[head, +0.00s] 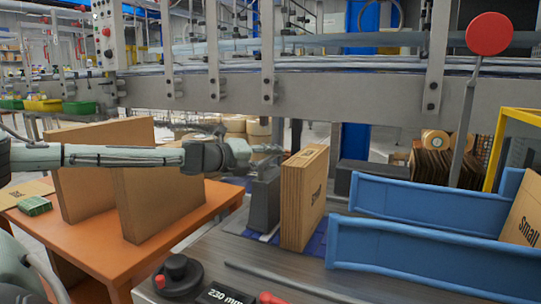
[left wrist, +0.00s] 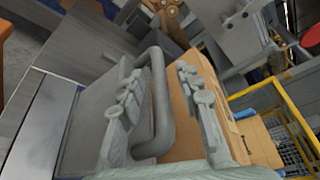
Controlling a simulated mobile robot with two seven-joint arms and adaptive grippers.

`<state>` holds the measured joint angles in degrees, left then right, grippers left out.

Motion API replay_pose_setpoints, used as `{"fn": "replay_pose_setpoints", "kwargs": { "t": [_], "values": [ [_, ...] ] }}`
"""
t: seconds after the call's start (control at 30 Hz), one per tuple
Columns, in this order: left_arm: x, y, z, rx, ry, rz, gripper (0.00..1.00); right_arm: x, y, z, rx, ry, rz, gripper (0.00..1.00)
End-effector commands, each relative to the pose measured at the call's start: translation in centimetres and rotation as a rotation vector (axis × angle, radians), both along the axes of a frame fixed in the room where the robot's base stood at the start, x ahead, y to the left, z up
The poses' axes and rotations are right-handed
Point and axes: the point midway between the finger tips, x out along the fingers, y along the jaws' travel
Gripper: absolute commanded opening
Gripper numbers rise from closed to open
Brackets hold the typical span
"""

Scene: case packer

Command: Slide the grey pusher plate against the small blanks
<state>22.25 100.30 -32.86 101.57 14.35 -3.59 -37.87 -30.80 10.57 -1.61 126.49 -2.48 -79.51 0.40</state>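The grey pusher plate (head: 264,204) stands upright on the packer bed, just left of the small blanks (head: 303,200), an upright brown stack marked "Small". I cannot tell whether the plate touches the stack. My left gripper (head: 268,151) is at the top of the plate. In the left wrist view, the plate's grey bar handle (left wrist: 160,100) runs between the fingers of my left gripper (left wrist: 160,78). The fingers are apart, with a gap on the right side of the handle. The brown blanks (left wrist: 184,130) show behind the handle. My right gripper is not in view.
An orange table (head: 105,256) with large brown boards (head: 160,195) is at left. A metal beam (head: 330,97) crosses above. A black knob (head: 177,272) is in front.

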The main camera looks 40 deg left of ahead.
Motion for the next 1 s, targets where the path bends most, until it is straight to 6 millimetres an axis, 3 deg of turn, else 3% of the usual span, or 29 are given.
{"fn": "replay_pose_setpoints", "kwargs": {
  "t": [0.23,0.5,0.93,1.0],
  "values": [
    [0.02,0.0,-0.03,0.0,0.0,0.0,0.33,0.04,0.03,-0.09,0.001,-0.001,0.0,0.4],
    [0.01,-0.01,-0.02,0.0,0.0,0.0,0.0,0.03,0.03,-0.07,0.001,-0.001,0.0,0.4],
    [0.08,-0.28,0.08,-0.001,0.0,-0.002,0.0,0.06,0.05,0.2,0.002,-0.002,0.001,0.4],
    [0.21,-0.77,0.17,-0.003,0.001,-0.003,0.0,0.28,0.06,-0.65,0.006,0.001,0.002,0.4]
  ]
}}
